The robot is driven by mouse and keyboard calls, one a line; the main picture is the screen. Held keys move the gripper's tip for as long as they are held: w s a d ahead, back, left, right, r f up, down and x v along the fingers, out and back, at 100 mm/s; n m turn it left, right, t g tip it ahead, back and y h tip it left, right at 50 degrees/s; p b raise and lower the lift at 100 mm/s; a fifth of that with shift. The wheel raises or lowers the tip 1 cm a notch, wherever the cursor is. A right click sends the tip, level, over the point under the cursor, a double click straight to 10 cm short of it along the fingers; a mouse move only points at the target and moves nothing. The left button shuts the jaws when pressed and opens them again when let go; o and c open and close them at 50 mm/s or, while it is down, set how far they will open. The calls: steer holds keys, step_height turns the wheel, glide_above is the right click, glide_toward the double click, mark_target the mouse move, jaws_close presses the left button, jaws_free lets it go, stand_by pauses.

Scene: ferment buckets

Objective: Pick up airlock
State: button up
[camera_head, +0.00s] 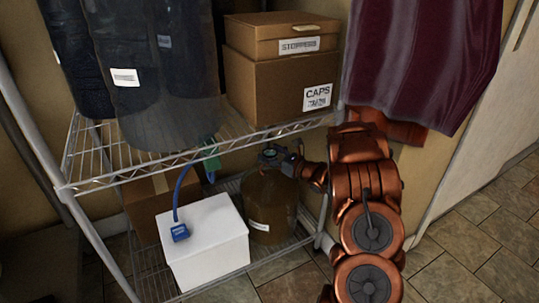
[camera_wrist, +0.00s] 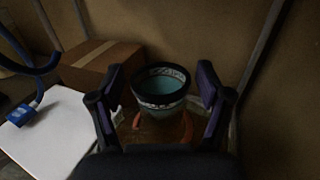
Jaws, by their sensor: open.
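The airlock (camera_wrist: 163,99) appears to be the small round teal cup with a dark, patterned rim in the wrist view. It seems to stand on top of the brown bucket (camera_head: 268,203), which has a white label and stands on the lower wire shelf. In the head view a small teal spot (camera_head: 270,153) shows there, largely covered by my gripper. My gripper (camera_wrist: 160,84) is open, with one finger on each side of the cup. Gaps show beside it, and I see no clear contact. The cup's base is hard to make out.
A white box (camera_head: 206,245) with a blue hose and blue fitting (camera_head: 180,232) stands left of the bucket. A cardboard box (camera_wrist: 100,66) stands behind. The upper wire shelf (camera_head: 225,145) and its boxes are overhead; dark clothes hang left, a maroon cloth (camera_head: 420,60) right.

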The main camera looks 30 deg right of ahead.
steer(key=c, duration=1.3)
steer(key=shift+c, duration=0.2)
steer(key=shift+r+b, duration=1.1)
steer(key=shift+r, duration=0.25)
steer(key=shift+s+r+b, duration=0.15)
steer(key=shift+r+b, duration=0.05)
steer(key=shift+b, duration=0.25)
steer(key=s+a+r+b, duration=0.1)
steer(key=s+b, duration=0.8)
steer(key=s, duration=0.6)
steer(key=shift+a+r, duration=0.15)
steer(key=shift+r, duration=0.25)
steer(key=w+d+f, duration=0.1)
steer(key=w+f, duration=0.1)
steer(key=w, duration=0.9)
steer(key=shift+w+f, duration=0.2)
stand_by(1.5)
